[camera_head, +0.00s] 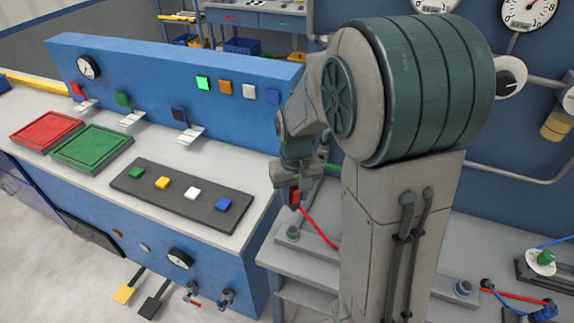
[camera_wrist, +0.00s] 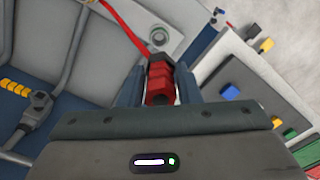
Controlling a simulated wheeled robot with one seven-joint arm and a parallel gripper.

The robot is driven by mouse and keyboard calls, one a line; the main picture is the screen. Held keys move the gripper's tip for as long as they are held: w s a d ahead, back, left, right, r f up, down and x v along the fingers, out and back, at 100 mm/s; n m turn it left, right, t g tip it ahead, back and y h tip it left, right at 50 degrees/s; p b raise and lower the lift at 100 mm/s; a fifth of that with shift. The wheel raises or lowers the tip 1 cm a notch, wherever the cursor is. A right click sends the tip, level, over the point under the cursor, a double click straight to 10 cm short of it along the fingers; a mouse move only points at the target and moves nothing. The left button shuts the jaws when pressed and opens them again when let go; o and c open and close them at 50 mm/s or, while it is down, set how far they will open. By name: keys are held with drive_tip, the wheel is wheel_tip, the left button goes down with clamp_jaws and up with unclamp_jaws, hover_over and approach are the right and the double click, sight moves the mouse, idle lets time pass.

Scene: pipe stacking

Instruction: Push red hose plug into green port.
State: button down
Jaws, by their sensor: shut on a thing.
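My gripper (camera_head: 288,184) is shut on the red hose plug (camera_head: 295,198) and holds it above the grey bench at the centre. In the wrist view the plug (camera_wrist: 159,90) sits between the two fingers of my gripper (camera_wrist: 159,84), with its dark end away from the palm. A red hose (camera_head: 320,229) runs from the plug down to the right. A round port (camera_head: 293,233) with a dull greenish-grey look stands on the bench below the plug, apart from it. It also shows just beyond the plug in the wrist view (camera_wrist: 159,37). Its colour is hard to tell.
A blue console (camera_head: 160,70) with a white top stands at left, carrying red (camera_head: 45,131) and green (camera_head: 92,149) trays and a dark button panel (camera_head: 160,198). A blue port (camera_head: 463,288) and a green-centred round part (camera_head: 542,261) are at lower right.

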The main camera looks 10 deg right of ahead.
drive_tip(key=shift+w, duration=0.5)
drive_tip(key=shift+s+d+f+b, duration=0.15)
drive_tip(key=shift+f+b, duration=0.65)
drive_tip(key=shift+f, duration=0.1)
wheel_tip(320, 180, down, 7)
drive_tip(key=b, duration=0.5)
drive_tip(key=shift+f, duration=0.15)
drive_tip(key=shift+s, duration=0.1)
drive_tip(key=shift+f+b, duration=0.8)
drive_tip(key=shift+b, duration=0.15)
idle(1.0)
drive_tip(key=shift+f, duration=0.3)
drive_tip(key=shift+f+b, duration=0.55)
drive_tip(key=shift+b, duration=0.15)
drive_tip(key=c, duration=1)
unclamp_jaws()
